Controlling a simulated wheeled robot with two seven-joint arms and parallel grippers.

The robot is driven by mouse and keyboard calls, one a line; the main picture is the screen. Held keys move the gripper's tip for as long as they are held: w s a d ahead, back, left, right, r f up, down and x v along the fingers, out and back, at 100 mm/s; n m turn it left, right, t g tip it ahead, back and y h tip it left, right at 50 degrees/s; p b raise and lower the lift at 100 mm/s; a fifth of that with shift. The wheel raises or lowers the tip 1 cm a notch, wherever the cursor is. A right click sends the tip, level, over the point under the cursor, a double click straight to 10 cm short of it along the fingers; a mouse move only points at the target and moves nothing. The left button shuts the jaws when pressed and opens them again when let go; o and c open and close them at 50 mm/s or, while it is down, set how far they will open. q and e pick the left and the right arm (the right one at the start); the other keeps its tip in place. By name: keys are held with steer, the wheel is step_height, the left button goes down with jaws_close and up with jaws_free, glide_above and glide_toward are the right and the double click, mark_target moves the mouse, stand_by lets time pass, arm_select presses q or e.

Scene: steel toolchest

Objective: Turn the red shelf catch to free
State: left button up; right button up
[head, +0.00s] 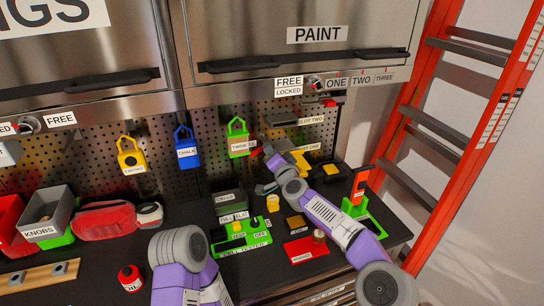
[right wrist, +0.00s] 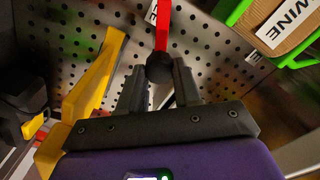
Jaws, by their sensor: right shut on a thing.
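A red lever (right wrist: 162,25) with a black round knob (right wrist: 159,67) shows in the right wrist view, in front of the pegboard; it looks like the red shelf catch. My right gripper (right wrist: 159,75) is shut on its knob, one dark finger on each side. In the head view my right gripper (head: 268,150) is at the pegboard, just right of the green TWINE holder (head: 238,138). A small red part (head: 255,152) shows beside it, and the rest of the catch is hard to make out. My left gripper is outside the view; only its arm shows.
Yellow parts (right wrist: 95,80) are close to the left of the right gripper in the wrist view. Below are a green cell tester (head: 240,238), a red block (head: 305,249) and a green stand (head: 365,213). The PAINT cabinet (head: 290,45) overhangs above.

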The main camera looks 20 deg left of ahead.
steer(key=shift+m+b, duration=0.6)
steer(key=shift+m, duration=1.7)
steer(key=o, duration=1.1)
steer(key=shift+c, duration=0.2)
steer(key=shift+d, duration=0.1)
steer(key=b+v, duration=0.2)
steer(key=v, duration=0.5)
steer(key=shift+s+b, duration=0.25)
steer(key=shift+b, duration=0.05)
steer(key=shift+d+f, duration=0.1)
